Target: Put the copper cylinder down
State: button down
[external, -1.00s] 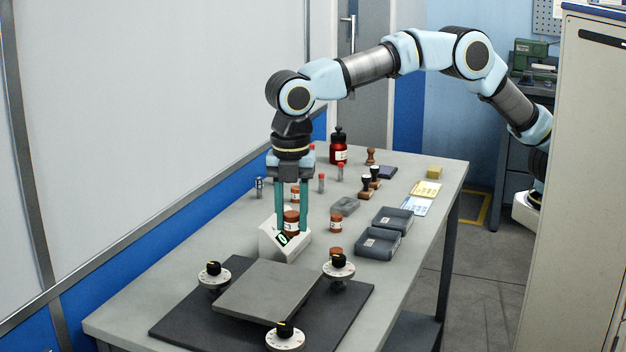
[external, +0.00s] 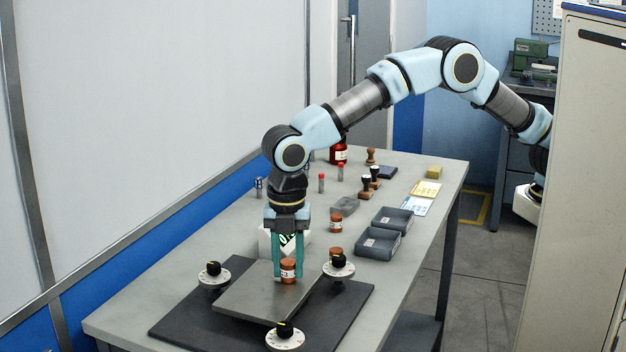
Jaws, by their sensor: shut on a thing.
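My gripper (external: 288,274) points straight down, its teal fingers shut on a copper cylinder (external: 288,270) with a white label. The cylinder is upright, over the far right part of the raised grey plate (external: 257,298). I cannot tell whether its base touches the plate or hangs just above it. Two similar copper cylinders stand on the bench, one near the trays (external: 335,224) and one (external: 336,253) behind the right dial. The white box with a green display (external: 266,242) is partly hidden behind my gripper.
Three dial knobs surround the plate: left (external: 214,274), right (external: 339,267) and front (external: 285,337). They and the plate stand on a dark mat (external: 178,325). Grey trays (external: 377,244) and stamps (external: 368,187) are farther back. The plate's left and front are clear.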

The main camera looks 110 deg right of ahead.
aim_at(288, 261)
jog(key=c, duration=0.5)
grip_release()
jog(key=shift+f, duration=0.1)
notch_tip(288, 261, up, 11)
jog(key=b, duration=0.2)
jog(key=s+d+f+m, duration=0.1)
jog(key=s+f+m, duration=0.2)
jog(key=s, duration=0.9)
jog(key=s+d+f+m+t, duration=0.1)
jog(key=s+f+m, duration=0.3)
jog(key=s, duration=0.8)
jog(key=s+d+f+m, duration=0.1)
jog(key=s+f+m, duration=0.2)
jog(key=s, duration=1)
jog(key=shift+s+d+f+m+t, duration=0.1)
jog(key=shift+m+t, duration=0.05)
jog(key=shift+m, duration=0.8)
jog(key=shift+d+f+m+t, duration=0.1)
jog(key=shift+m+t, duration=0.05)
jog(key=shift+m, duration=0.8)
